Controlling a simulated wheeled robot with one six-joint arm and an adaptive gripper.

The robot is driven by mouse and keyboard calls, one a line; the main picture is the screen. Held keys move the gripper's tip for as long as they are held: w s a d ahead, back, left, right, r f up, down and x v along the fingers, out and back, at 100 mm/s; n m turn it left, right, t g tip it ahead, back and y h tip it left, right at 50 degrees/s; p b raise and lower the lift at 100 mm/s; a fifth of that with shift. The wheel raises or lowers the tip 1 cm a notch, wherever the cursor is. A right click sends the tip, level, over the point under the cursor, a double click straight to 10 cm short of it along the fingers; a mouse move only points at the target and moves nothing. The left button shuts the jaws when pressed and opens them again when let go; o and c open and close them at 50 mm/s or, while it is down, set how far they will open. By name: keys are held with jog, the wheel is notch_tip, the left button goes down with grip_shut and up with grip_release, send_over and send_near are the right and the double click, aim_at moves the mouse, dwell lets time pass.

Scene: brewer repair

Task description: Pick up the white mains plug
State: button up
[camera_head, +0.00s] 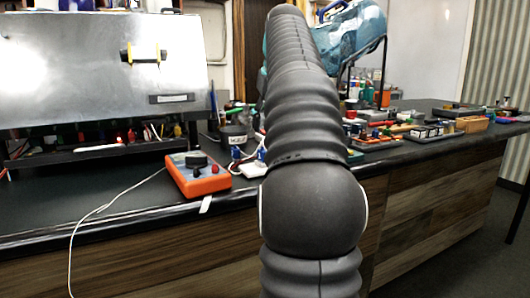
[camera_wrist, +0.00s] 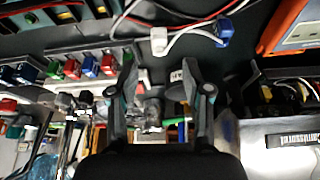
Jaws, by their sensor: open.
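The white mains plug (camera_wrist: 158,42) lies on the dark bench top in the wrist view, at the end of a white cable. My gripper (camera_wrist: 158,66) is open and empty, its two fingers spread left and right. In the wrist picture the plug sits just beyond the fingertips, roughly centred between them, and no finger visibly touches it. In the head view my arm hides the gripper. A small white item (camera_head: 252,170) shows beside the arm there, but I cannot tell whether it is the plug.
A blue plug (camera_wrist: 223,28) lies close to the right of the white one. An orange meter (camera_head: 198,180) sits at the bench edge with a thin cable hanging down. Racks of small coloured parts (camera_wrist: 85,66) stand to the left in the wrist view. A metal panel (camera_head: 100,70) stands behind.

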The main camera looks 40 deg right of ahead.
jog(key=shift+b+x, duration=0.75)
jog(key=shift+x, duration=2.65)
jog(key=shift+s, duration=0.1)
grip_shut()
